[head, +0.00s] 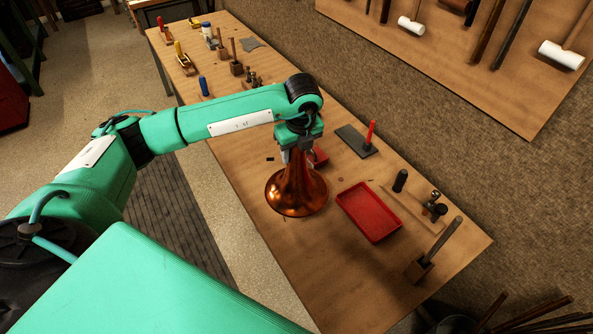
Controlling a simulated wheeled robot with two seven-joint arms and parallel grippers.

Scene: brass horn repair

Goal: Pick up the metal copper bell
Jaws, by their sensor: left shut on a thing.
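The copper bell (297,192) is a shiny, flared cone with its wide mouth down and its narrow end up. It is over the middle of the wooden workbench (345,275); I cannot tell whether its rim touches the top. My left gripper (298,156) comes down from above and is shut on the narrow upper end of the bell. The fingertips are small and partly hidden by the wrist. My right gripper is not in view.
A red tray (368,212) lies just right of the bell, and a smaller red item (321,156) sits behind it. Several tools fill the bench's far end.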

